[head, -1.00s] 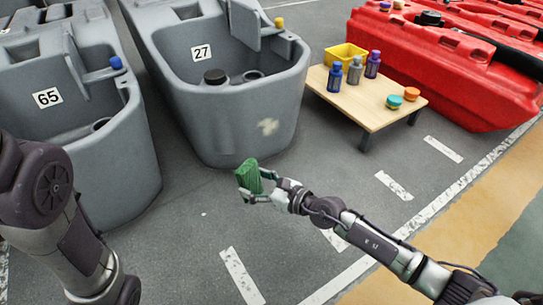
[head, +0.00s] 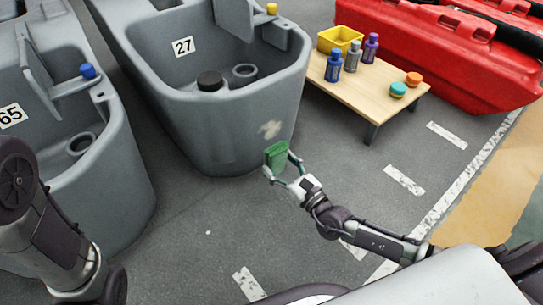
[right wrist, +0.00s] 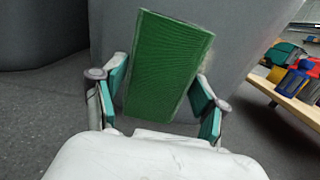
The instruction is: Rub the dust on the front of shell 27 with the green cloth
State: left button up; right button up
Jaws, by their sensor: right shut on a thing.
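Shell 27 (head: 215,120) is a grey tank with a white "27" label, at the upper middle of the head view. A pale dust patch (head: 270,129) is on its front, towards the right. My right gripper (head: 283,168) is shut on the green cloth (head: 276,157), which looks like a folded pad. The cloth is just below the dust patch in the picture; I cannot tell whether it touches the shell. In the right wrist view the cloth (right wrist: 167,65) stands upright between the fingers, in front of the grey shell wall. My left arm shows at the left edge, but its gripper does not.
A low wooden table (head: 385,95) right of the shell holds a yellow bin (head: 340,41), several bottles and two round lids. Shell 65 (head: 90,180) stands on the left. Red tanks (head: 440,45) are behind the table. The floor in front is clear.

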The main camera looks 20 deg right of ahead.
aim_at(282, 124)
jog(key=shift+w+a+r, duration=0.1)
jog(key=shift+w+a, duration=0.15)
jog(key=shift+w, duration=0.3)
jog(key=shift+x, duration=2.2)
jog(key=shift+x, duration=0.95)
jog(key=shift+w+d, duration=0.55)
jog(key=shift+d, duration=1)
jog(key=shift+w+d, duration=0.55)
jog(key=shift+d, duration=1)
jog(key=shift+w+d, duration=0.55)
jog(key=shift+d, duration=1.05)
jog(key=shift+w, duration=0.15)
jog(key=shift+r, duration=0.1)
